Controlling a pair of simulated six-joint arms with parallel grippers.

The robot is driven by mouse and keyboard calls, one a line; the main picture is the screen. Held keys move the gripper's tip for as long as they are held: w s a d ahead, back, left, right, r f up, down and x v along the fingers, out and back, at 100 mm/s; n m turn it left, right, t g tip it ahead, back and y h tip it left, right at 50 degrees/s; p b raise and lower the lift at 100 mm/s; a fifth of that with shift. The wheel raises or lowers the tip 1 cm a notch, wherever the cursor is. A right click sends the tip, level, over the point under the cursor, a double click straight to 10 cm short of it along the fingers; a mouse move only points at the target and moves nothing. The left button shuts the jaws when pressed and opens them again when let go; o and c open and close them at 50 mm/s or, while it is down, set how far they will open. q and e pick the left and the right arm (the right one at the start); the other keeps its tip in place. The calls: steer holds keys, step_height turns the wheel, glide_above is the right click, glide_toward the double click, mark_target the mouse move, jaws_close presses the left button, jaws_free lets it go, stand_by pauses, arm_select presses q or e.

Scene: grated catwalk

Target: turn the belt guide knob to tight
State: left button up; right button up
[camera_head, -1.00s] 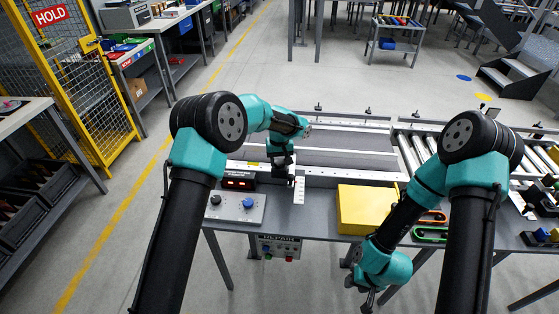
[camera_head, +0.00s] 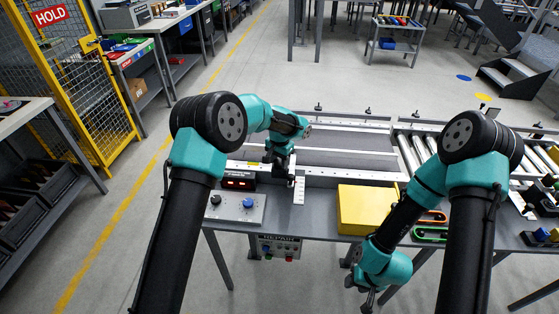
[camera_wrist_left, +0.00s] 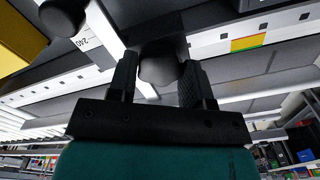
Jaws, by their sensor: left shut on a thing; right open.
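The belt guide knob (camera_wrist_left: 160,66), dark and rounded, sits between the fingers of my left gripper (camera_wrist_left: 158,80) in the left wrist view. The fingers are shut on its sides. In the head view my left gripper (camera_head: 291,181) points down at the near edge of the conveyor, hiding the knob. A white ruler strip (camera_head: 299,191) lies beside it. A red, yellow and green band (camera_wrist_left: 248,43) shows on the white rail in the wrist view. My right gripper (camera_head: 368,300) hangs open and empty in front of the bench's near edge.
The conveyor belt (camera_head: 345,142) lies beyond. A red-lit display (camera_head: 238,183) and a panel with a blue knob (camera_head: 248,203) are left of my left gripper. A yellow box (camera_head: 364,209) stands between the arms. A second dark knob (camera_wrist_left: 62,15) shows in the wrist view.

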mark_target(279, 162)
stand_by(0.4)
arm_select(q)
steer(key=o, duration=0.9)
step_height(279, 162, up, 18)
steer(key=shift+f, duration=0.25)
steer(key=shift+f, duration=0.1)
